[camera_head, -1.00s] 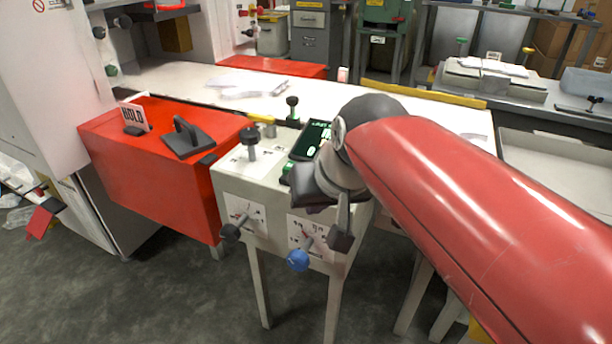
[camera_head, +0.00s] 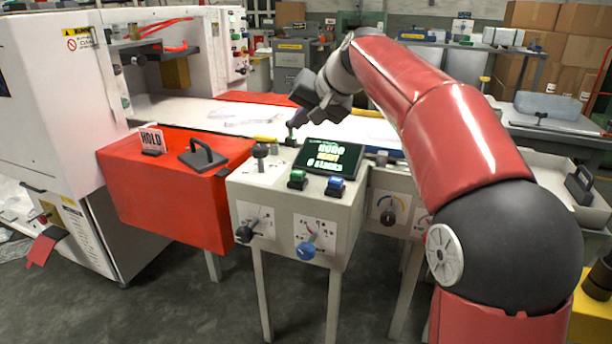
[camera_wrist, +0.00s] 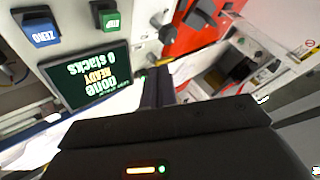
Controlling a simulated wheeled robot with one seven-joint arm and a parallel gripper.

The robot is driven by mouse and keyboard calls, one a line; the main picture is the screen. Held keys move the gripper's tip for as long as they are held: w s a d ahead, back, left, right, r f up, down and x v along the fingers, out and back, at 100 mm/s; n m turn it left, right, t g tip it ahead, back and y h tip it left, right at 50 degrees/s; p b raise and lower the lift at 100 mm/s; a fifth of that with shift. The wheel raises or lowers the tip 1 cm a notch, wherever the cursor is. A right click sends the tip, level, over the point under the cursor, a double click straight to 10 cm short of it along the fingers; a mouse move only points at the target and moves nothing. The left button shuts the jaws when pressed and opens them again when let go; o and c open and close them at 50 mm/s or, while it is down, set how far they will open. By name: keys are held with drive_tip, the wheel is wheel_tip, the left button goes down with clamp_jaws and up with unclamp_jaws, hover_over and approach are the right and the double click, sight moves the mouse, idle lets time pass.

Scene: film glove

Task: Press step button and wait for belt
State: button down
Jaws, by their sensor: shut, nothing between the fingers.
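The green STEP button (camera_head: 297,179) sits on top of the pale console, beside the blue ZERO button (camera_head: 335,186). Both also show in the wrist view, STEP (camera_wrist: 110,18) and ZERO (camera_wrist: 40,33). The tilted display (camera_head: 332,157) behind them shows "READY" and "0 stacks"; its top line looks like "done". My gripper (camera_head: 299,120) is above the back of the console, beyond the display and apart from the buttons. Its dark fingers (camera_wrist: 155,88) are shut and empty. The pale belt (camera_head: 172,106) runs behind the console with flat white pieces (camera_head: 240,117) on it.
A red box (camera_head: 165,200) with a HOLD sign (camera_head: 152,139) and a dark handle (camera_head: 202,153) stands left of the console. A black knob (camera_head: 260,151) rises from the console's left part. A blue knob (camera_head: 306,249) juts from its front.

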sight(301, 174)
wheel_tip(301, 174, down, 9)
drive_tip(key=b, duration=0.7)
idle(2.1)
drive_tip(key=shift+f+b, duration=0.35)
drive_tip(key=shift+b, duration=0.05)
